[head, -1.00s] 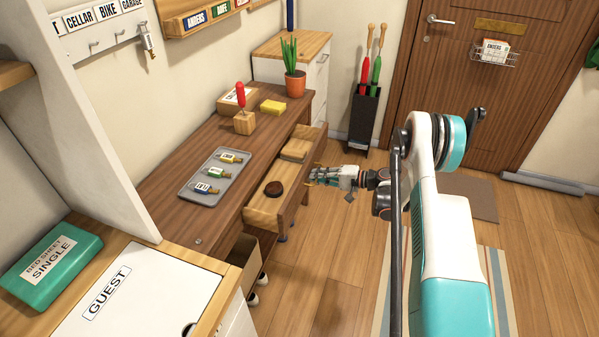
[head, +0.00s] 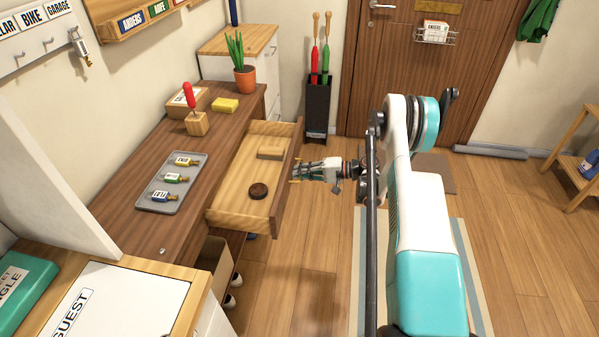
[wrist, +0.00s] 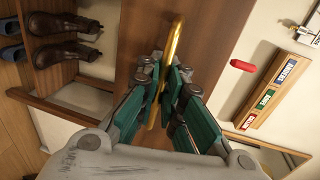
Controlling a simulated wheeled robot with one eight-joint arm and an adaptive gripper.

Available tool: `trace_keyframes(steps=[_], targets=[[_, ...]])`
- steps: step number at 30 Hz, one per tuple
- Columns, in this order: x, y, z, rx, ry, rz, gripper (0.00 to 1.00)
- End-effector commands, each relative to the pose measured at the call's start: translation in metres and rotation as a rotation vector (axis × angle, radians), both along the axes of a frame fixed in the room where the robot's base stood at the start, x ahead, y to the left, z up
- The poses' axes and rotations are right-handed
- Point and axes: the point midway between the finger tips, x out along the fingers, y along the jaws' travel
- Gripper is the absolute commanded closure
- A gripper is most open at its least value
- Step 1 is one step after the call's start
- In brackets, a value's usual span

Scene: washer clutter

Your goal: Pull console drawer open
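The console drawer (head: 232,197) stands pulled well out of the wooden console (head: 125,205). A dark round object (head: 258,190) and a light wooden block (head: 271,153) lie inside it. My gripper (head: 297,172) is at the drawer's front, on its outer side. In the wrist view my gripper (wrist: 166,82) has its green-padded fingers on either side of the brass handle (wrist: 174,45), closed in on it. The drawer front (wrist: 135,60) fills the middle behind the fingers. The fingers hide part of the handle.
On the console top are a grey tray (head: 188,195) with several tagged keys, a yellow sponge (head: 225,105), a plant (head: 244,75) and a red-handled tool in a wooden block (head: 197,123). Shoes (head: 234,290) stand below.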

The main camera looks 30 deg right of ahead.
Motion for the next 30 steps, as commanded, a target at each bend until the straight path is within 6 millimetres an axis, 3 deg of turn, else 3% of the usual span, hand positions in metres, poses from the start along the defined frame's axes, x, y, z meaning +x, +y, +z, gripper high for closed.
trace_keyframes(steps=[14, 30], targets=[[-0.003, -0.005, 0.001, 0.000, 0.000, -0.002, 0.84], [-0.058, -0.080, 0.020, 0.000, 0.000, -0.003, 0.84]])
